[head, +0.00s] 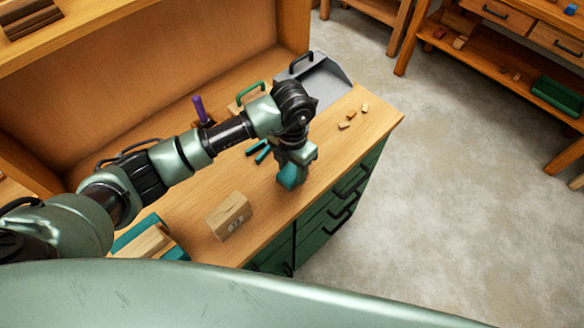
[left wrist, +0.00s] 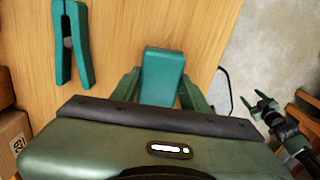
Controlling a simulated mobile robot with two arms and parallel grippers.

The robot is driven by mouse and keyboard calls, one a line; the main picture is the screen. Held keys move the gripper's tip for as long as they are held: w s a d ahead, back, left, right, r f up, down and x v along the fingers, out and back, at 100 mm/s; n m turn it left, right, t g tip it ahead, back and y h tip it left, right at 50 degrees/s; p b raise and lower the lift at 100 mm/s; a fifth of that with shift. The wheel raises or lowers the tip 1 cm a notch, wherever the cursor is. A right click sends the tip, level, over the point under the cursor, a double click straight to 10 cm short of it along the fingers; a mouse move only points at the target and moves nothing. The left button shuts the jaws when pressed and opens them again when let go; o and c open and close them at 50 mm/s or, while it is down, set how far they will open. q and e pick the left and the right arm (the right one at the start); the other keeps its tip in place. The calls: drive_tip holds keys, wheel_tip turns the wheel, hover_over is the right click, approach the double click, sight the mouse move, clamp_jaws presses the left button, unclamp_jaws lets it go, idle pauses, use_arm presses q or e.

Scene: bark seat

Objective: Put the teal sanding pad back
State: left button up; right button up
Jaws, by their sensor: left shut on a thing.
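The teal sanding pad (head: 291,177) is a small block between the fingers of my left gripper (head: 293,164), over the front part of the wooden bench. In the left wrist view the pad (left wrist: 162,75) sits between the two green fingers of my left gripper (left wrist: 160,92), which is shut on it. Whether its underside touches the bench I cannot tell. My right gripper (left wrist: 258,103) shows small at the right of the left wrist view, its fingers apart, over the floor side; the head view does not show it.
A teal two-legged tool (head: 259,151) lies behind the pad. A cardboard box (head: 229,216) stands nearer on the bench (head: 275,215). A teal-edged holder (head: 175,254) with wood is at lower left. A purple-handled tool (head: 199,108), grey dustpan (head: 335,95) and wood scraps (head: 346,125) lie farther back.

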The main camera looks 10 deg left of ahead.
use_arm(q)
drive_tip(key=shift+f+b, duration=0.35)
idle(0.3)
drive_tip(key=o, duration=1.4)
drive_tip(key=o, duration=0.3)
drive_tip(key=shift+r, duration=0.1)
drive_tip(key=shift+r+p, duration=2.3)
drive_tip(key=shift+r, duration=1.2)
